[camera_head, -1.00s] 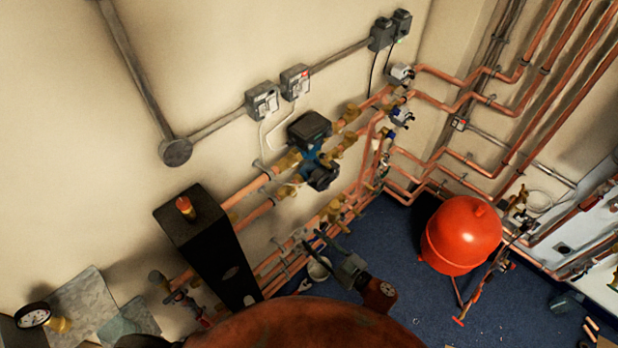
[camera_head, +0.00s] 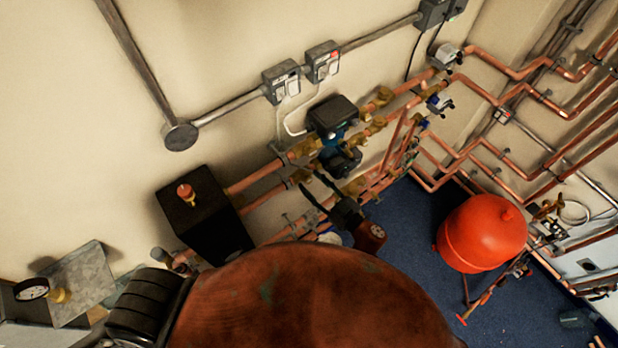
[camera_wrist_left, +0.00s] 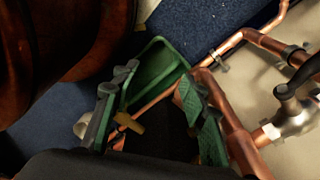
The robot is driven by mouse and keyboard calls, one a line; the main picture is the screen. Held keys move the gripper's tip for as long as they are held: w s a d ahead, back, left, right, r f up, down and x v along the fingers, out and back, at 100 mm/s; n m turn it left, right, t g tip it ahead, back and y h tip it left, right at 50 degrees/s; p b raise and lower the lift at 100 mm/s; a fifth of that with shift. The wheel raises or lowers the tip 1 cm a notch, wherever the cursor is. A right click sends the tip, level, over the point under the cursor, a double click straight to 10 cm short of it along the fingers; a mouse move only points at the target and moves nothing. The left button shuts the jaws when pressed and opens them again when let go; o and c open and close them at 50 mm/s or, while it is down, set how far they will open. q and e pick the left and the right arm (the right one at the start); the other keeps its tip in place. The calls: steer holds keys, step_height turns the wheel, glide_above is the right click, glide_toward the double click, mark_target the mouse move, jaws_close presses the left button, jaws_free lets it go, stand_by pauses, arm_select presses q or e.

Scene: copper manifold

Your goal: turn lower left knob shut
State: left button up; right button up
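In the left wrist view my left gripper (camera_wrist_left: 165,100) is open, its green-padded fingers spread apart. A copper pipe (camera_wrist_left: 150,103) and a small yellow-brass fitting (camera_wrist_left: 130,123) show between the fingers; I cannot tell whether the fitting is the lower left knob, or whether the fingers touch it. My rust-coloured arm part covers the lower middle of the head view and hides the lower left pipework.
A black box (camera_head: 200,215) with a red-topped fitting stands at left on the pipes. A pump (camera_head: 332,118) sits on the upper pipes. A red tank (camera_head: 482,235) stands on the blue floor at right. A pressure gauge (camera_head: 32,289) is at far left.

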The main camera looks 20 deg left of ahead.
steer(key=shift+x, duration=1.05)
jaws_close()
